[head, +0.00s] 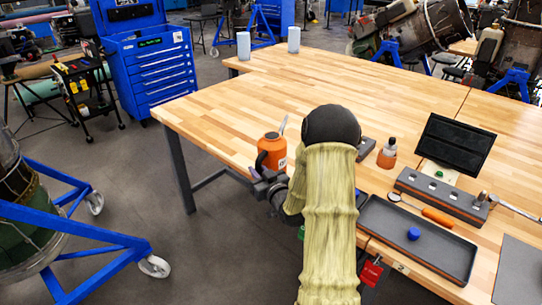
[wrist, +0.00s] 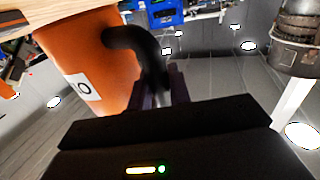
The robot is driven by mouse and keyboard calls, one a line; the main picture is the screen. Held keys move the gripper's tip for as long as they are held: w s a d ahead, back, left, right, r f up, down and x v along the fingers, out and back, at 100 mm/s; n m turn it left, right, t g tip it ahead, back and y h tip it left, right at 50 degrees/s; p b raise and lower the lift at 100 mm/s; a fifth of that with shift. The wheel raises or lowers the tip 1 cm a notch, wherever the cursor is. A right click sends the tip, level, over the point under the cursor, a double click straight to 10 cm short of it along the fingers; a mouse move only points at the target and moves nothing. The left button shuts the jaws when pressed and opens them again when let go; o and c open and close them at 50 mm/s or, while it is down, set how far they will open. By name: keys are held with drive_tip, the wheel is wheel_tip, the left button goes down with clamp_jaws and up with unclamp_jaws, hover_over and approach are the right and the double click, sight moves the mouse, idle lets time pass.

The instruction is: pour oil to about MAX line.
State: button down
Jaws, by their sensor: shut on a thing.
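An orange can (head: 272,152) with a thin grey spout is at the left front edge of the wooden workbench. My gripper (head: 266,184) is shut on its black handle. In the wrist view the orange can (wrist: 85,60) fills the upper left and shows a white label; the black handle (wrist: 128,38) runs between my gripper's fingers (wrist: 165,88). The can looks tilted in the wrist view, and I cannot tell whether it touches the bench. My arm hides part of the bench. No MAX line is readable in either view.
A small bottle with orange contents (head: 387,154) stands right of my arm. A dark tray (head: 440,258) holds a blue cap (head: 413,234). A black screen (head: 453,147), a slotted rack (head: 440,195) and an orange-handled tool (head: 437,216) are nearby. The bench's far middle is clear.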

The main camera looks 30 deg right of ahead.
drive_tip(key=s+a+f+n+y+b, duration=0.1)
drive_tip(key=s+a+f+y+b, duration=0.1)
drive_tip(key=a+f+b, duration=0.3)
drive_tip(key=s+a+f+n+y+b, duration=0.2)
drive_tip(key=a+f+b, duration=0.3)
drive_tip(key=a+f, duration=0.7)
wheel_tip(320, 180, down, 4)
drive_tip(key=shift+s+f+g+y, duration=0.2)
drive_tip(key=shift+s+g+y, duration=0.15)
drive_tip(key=shift+s, duration=0.3)
drive_tip(key=shift+a, duration=0.1)
